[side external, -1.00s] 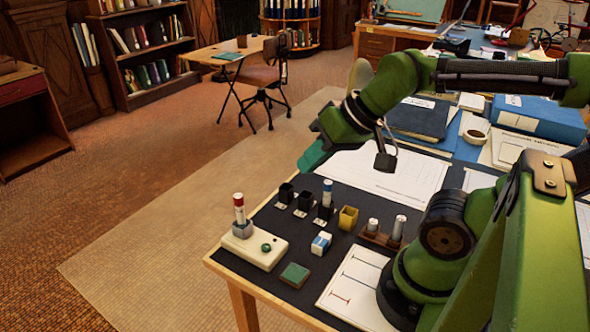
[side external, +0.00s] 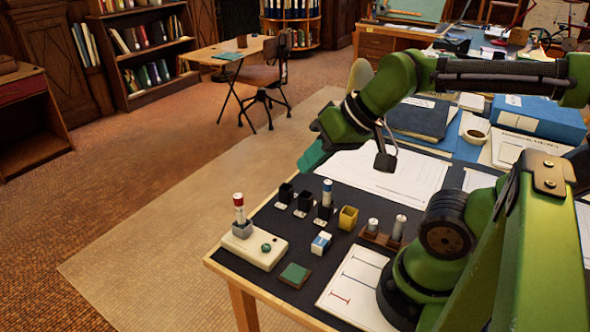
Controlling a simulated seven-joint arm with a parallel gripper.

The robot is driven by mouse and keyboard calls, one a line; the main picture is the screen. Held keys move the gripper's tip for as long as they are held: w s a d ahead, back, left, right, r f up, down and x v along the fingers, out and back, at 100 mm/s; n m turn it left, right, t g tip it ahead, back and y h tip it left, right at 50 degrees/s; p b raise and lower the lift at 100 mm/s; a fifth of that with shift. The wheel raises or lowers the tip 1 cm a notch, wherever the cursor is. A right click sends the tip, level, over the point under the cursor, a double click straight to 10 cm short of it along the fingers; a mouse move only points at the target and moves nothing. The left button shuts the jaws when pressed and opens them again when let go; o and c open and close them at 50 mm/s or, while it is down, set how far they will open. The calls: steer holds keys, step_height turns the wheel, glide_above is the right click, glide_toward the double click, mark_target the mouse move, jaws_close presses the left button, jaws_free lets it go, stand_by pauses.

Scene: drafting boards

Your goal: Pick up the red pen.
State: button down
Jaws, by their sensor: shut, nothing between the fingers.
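A red-topped white pen (side external: 239,208) stands upright in a grey holder on a cream block (side external: 254,249) at the front left corner of the table.
On the mat stand black cups (side external: 286,194), one holding a blue-topped pen (side external: 327,193), a yellow cup (side external: 348,217), a blue and white cube (side external: 321,243), a green square (side external: 295,274) and a brown rack (side external: 382,236). A white sheet (side external: 352,284) lies near my base.

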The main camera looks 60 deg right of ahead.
steer(key=c, duration=0.9)
jaws_free()
steer(key=n+g+h, duration=0.2)
steer(key=n+g, duration=0.4)
steer(key=n, duration=0.1)
glide_above(239, 207)
steer(key=f, duration=0.2)
steer(key=r+n+g, duration=0.1)
steer(key=r+n, duration=0.1)
steer(key=n, duration=0.1)
steer(key=f, duration=1.7)
steer(key=shift+w+d, duration=0.3)
steer(key=shift+d, duration=0.05)
